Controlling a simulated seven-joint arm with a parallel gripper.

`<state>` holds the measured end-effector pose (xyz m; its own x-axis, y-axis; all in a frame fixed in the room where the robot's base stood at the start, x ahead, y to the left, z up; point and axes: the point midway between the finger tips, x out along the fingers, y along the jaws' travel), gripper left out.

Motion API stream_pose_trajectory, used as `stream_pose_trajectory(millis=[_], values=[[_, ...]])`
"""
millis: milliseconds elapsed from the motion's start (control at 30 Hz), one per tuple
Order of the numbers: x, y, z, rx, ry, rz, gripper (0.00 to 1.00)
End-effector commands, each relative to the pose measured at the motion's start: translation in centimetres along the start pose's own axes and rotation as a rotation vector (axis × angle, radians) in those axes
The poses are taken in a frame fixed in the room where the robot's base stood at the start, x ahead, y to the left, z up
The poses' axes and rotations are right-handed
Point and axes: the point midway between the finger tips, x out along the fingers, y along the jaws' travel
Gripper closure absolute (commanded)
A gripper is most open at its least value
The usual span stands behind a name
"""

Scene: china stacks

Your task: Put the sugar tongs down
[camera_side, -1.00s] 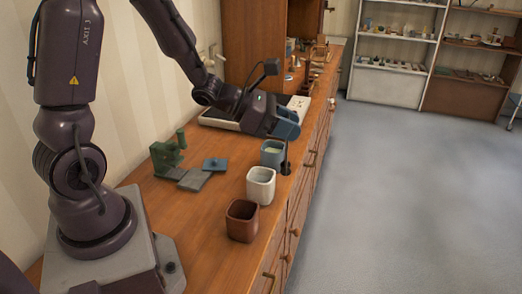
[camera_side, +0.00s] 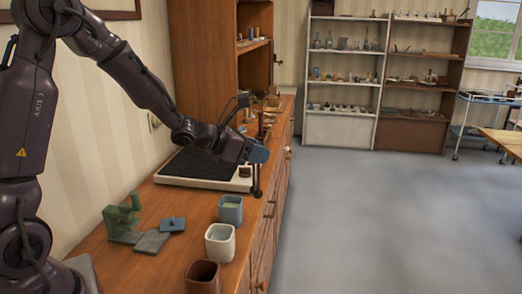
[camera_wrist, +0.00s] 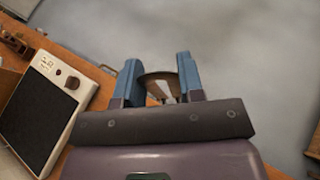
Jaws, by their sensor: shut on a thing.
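My gripper (camera_side: 260,155) is over the front edge of the wooden counter, beside the near right corner of the white-framed black plate. In the wrist view its blue fingers (camera_wrist: 160,80) are closed on a small brown thing with a pale slit (camera_wrist: 156,80), which I take for the sugar tongs. In the side view a dark slender part (camera_side: 257,184) hangs below the fingers. Its lower end is near the counter edge, and I cannot tell whether it touches anything. The fingers hide much of the held thing.
The black plate (camera_side: 196,166) also shows in the wrist view (camera_wrist: 38,120). A blue cup (camera_side: 230,209), a white cup (camera_side: 220,243) and a brown cup (camera_side: 203,276) stand in a row. A green stand (camera_side: 122,218) and grey slabs (camera_side: 152,242) are left. Floor lies beyond the edge.

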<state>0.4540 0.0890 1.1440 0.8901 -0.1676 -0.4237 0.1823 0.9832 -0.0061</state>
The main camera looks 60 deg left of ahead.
Motion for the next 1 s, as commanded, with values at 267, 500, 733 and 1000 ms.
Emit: stream_pose_trajectory(millis=[267, 500, 733, 1000], values=[[2.0, 9.9, -6.0, -0.055, 0.001, 0.113, 1.0], [2.1, 13.8, -9.0, -0.072, -0.003, 0.162, 1.0], [2.1, 14.4, -9.5, -0.072, -0.003, 0.17, 1.0], [2.1, 14.4, -9.5, -0.073, -0.005, 0.169, 1.0]])
